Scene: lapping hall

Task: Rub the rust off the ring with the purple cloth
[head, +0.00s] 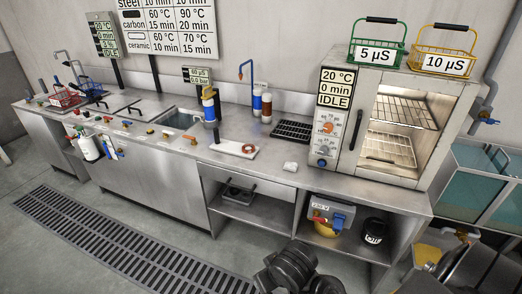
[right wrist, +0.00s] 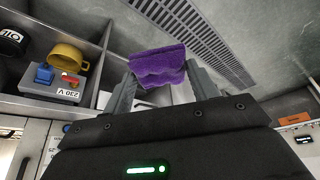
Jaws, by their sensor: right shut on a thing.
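The purple cloth (right wrist: 157,62) is in the right wrist view, bunched between the two fingers of my right gripper (right wrist: 160,76). That gripper is shut on it, with the cloth sticking out past the fingertips. In the head view a small reddish-brown ring (head: 249,148) lies on a white board (head: 228,151) on the steel counter. The rust on it is too small to make out. Neither the cloth nor my right gripper's fingers show in the head view. My left gripper is in neither view.
The steel counter (head: 188,139) carries a sink (head: 182,119), blue and brown cylinders, a dark rack (head: 292,131) and a folded white cloth (head: 290,166). An oven (head: 402,122) with wire baskets on top stands at the right. Open shelves below hold a 230 V box (right wrist: 58,87). A floor grating runs in front.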

